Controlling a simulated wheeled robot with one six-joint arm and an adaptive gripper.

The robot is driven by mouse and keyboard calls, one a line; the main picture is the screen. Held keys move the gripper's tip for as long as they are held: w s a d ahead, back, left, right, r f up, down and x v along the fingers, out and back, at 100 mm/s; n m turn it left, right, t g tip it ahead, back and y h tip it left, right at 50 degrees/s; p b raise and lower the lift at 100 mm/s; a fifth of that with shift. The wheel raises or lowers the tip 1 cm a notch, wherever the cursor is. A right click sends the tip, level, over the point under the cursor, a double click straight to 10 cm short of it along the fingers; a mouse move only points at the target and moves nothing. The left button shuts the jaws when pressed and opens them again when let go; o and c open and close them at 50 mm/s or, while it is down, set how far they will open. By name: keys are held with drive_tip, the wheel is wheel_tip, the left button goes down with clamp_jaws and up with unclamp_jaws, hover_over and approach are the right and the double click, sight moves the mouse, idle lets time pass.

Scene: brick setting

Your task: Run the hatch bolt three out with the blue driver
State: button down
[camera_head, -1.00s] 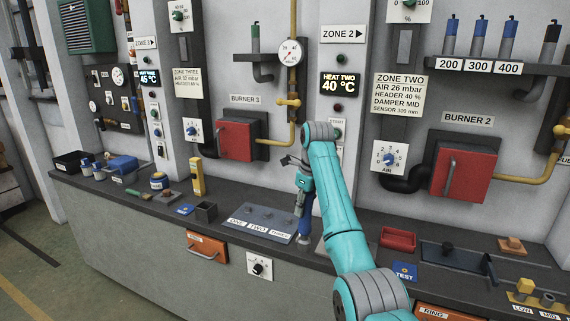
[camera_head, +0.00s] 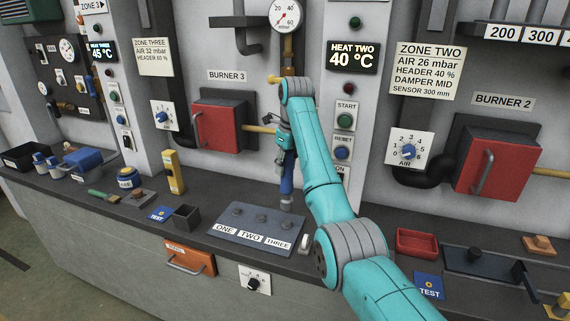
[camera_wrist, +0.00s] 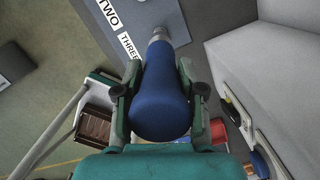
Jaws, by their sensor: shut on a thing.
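The blue driver (camera_head: 287,181) hangs roughly upright in my gripper (camera_head: 286,150), with its metal tip down. In the wrist view, my gripper (camera_wrist: 158,100) is shut around the thick blue handle (camera_wrist: 161,95); the tip points away beside the THREE label. The grey hatch plate (camera_head: 222,232) lies on the bench with labels ONE, TWO and THREE along its front edge. Dark bolts show behind ONE (camera_head: 236,211) and TWO (camera_head: 261,217). The driver's tip shows near the plate's back right edge. I cannot tell whether it touches anything, and bolt three is not clear.
A small pale object (camera_head: 304,243) stands at the plate's right edge. A red tray (camera_head: 417,242) sits right. Burner 3's red door (camera_head: 218,126) and yellow pipe are behind my arm.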

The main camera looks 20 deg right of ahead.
sight(286, 188)
drive_tip(key=shift+f, duration=2.8)
drive_tip(key=shift+s+f, duration=0.1)
drive_tip(key=shift+f, duration=1.25)
drive_tip(key=shift+r, duration=3.85)
